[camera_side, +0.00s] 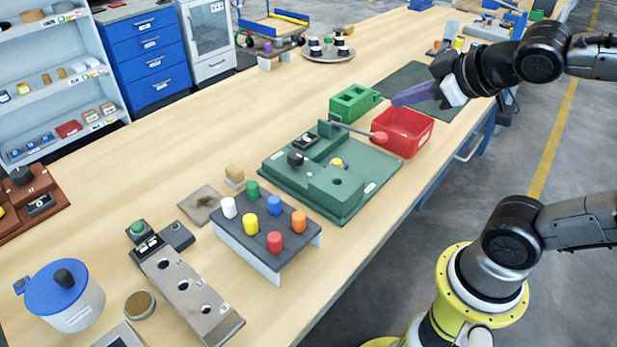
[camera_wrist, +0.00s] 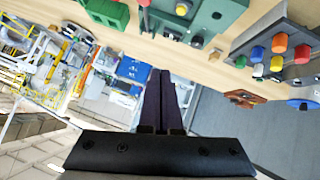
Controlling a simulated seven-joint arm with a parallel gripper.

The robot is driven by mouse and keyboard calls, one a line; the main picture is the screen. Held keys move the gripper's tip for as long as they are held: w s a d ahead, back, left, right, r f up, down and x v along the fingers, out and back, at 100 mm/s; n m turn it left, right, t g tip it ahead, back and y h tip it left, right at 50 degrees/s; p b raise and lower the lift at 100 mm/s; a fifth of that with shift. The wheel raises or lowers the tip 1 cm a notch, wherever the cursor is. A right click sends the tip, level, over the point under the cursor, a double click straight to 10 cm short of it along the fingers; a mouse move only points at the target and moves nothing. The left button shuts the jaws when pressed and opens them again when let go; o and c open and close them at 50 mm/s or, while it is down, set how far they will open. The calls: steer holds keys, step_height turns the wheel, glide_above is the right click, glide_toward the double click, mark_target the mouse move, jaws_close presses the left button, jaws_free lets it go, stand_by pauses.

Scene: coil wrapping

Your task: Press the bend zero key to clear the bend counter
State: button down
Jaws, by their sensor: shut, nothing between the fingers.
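A green bending fixture (camera_side: 320,178) lies flat on the bench. It carries a small dark display (camera_side: 306,143), a black knob (camera_side: 296,158), a yellow button (camera_side: 337,163) and a lever with a red knob (camera_side: 379,137). Its labels are too small to read, so I cannot tell which part is the bend zero key. The fixture is partly in the wrist view (camera_wrist: 228,14), at the top. My gripper (camera_side: 398,101) is shut and empty, its purple fingers in the air above the red bin, apart from the fixture. The shut fingers also show in the wrist view (camera_wrist: 161,72).
A red bin (camera_side: 403,131) and a green block (camera_side: 354,103) stand beside the fixture at the back right. A rack of several coloured pegs (camera_side: 268,228) stands in front of it. A grey plate with holes (camera_side: 187,297) lies at the front.

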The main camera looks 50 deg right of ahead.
steer(key=s+a+f+m+g+y, duration=0.1)
steer(key=s+a+f+g+y, duration=0.1)
steer(key=s, duration=0.6)
step_height(320, 180, down, 3)
steer(key=shift+a+f+m+g, duration=0.2)
steer(key=shift+a+m+g, duration=0.2)
steer(key=shift+a+g, duration=0.65)
